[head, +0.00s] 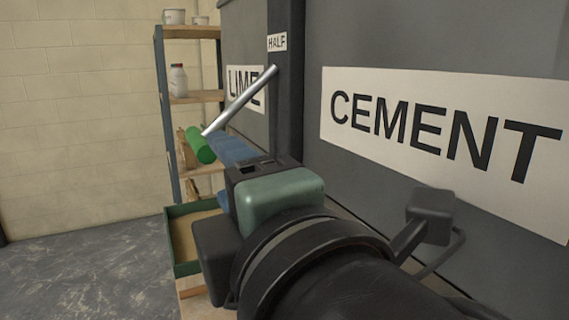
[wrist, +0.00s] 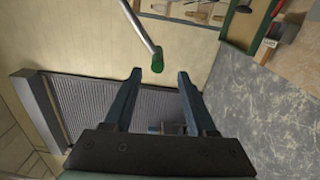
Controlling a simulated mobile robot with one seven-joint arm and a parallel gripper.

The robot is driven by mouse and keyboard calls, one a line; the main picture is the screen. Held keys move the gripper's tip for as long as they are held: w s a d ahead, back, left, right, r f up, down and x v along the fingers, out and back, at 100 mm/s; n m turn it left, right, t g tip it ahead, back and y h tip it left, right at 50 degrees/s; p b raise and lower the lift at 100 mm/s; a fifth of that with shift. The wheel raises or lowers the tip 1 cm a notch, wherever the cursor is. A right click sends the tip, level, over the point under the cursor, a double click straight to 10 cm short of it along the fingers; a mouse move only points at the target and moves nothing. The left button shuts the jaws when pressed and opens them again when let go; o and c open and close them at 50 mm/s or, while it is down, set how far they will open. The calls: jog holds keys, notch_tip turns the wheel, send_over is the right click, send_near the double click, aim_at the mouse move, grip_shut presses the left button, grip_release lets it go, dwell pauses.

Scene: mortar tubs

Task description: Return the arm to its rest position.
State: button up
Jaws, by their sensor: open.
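My gripper (head: 224,165) reaches forward from the lower right of the head view, with its blue fingers beside the dark hopper. In the wrist view my gripper (wrist: 160,75) has its two fingers spread wide, with nothing between them. A metal lever (head: 240,100) with a green grip (head: 199,145) slants down in front of the hopper wall. The green grip also shows in the wrist view (wrist: 157,60), just beyond the fingertips and apart from them. Part of the lower finger is hidden in the head view.
The dark hopper wall with the CEMENT sign (head: 440,135) stands close along my arm's right. A LIME sign (head: 245,88) is farther back. A shelf (head: 192,97) with pots and a bottle stands behind. A green-rimmed tray (head: 187,210) lies below left. The floor at left is clear.

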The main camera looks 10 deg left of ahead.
jog(key=shift+s+d, duration=0.3)
jog(key=shift+s, duration=0.15)
jog(key=s+d+r+m+t+h+p, duration=0.1)
jog(key=d+r+m+t+h+p, duration=0.2)
jog(key=r+m, duration=0.6)
jog(key=s+d+r+m+t+h+p, duration=0.1)
jog(key=d+r+m+t+h+p, duration=0.2)
jog(key=m, duration=1.3)
jog(key=shift+d+r+m+t+h, duration=0.3)
jog(key=shift+d+r+t+h, duration=0.95)
jog(key=shift+r+t+h, duration=1.35)
jog(key=shift+s+r+t+y, duration=0.1)
jog(key=shift+r+t+y, duration=0.4)
jog(key=shift+t+y, duration=0.1)
